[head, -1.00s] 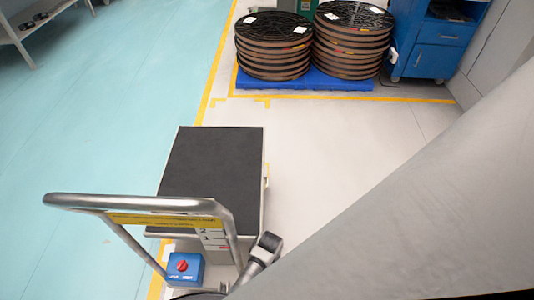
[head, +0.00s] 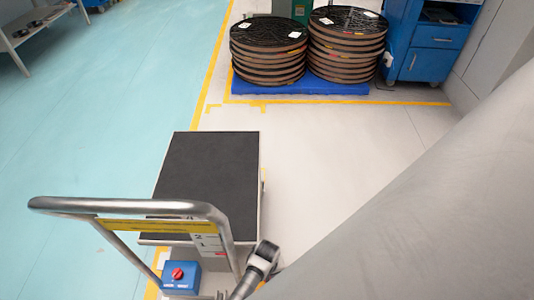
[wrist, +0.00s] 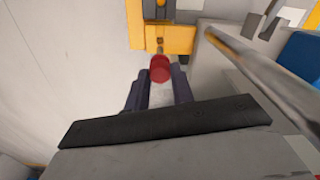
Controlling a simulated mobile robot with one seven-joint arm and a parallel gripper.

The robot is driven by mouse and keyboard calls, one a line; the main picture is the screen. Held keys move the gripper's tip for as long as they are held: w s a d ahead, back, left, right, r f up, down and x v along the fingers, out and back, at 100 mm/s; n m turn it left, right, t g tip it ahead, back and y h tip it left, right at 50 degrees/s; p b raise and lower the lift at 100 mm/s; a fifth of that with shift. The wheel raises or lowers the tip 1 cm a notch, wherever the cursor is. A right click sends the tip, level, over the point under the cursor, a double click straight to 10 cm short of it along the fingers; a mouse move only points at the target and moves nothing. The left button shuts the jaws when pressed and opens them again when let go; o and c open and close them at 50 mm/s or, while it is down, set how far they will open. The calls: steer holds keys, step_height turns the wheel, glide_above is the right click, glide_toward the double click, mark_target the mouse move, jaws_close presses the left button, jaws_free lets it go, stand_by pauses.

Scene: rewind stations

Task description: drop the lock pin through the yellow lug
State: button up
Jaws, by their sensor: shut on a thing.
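The lock pin (wrist: 160,68) shows a round red head in the wrist view, between and just past the fingertips of my gripper (wrist: 158,84). My gripper is shut on it. The yellow lug (wrist: 177,39) is just beyond the pin at the top of the wrist view, on a grey body. A small dark spot shows on the lug's face in line with the pin. The pin's tip is too small to make out, so I cannot tell whether it touches or enters the lug.
A cart with a dark deck (head: 208,175) and a metal handle (head: 130,206) stands in front, with a blue box and red knob (head: 180,275). Reel stacks (head: 268,52) stand on a blue pallet behind. A metal bar (wrist: 250,58) passes right of the gripper.

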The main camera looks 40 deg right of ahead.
steer(key=shift+f+b, duration=1.15)
steer(key=shift+f, duration=0.65)
steer(key=shift+f+b, duration=1.2)
steer(key=shift+f, duration=0.35)
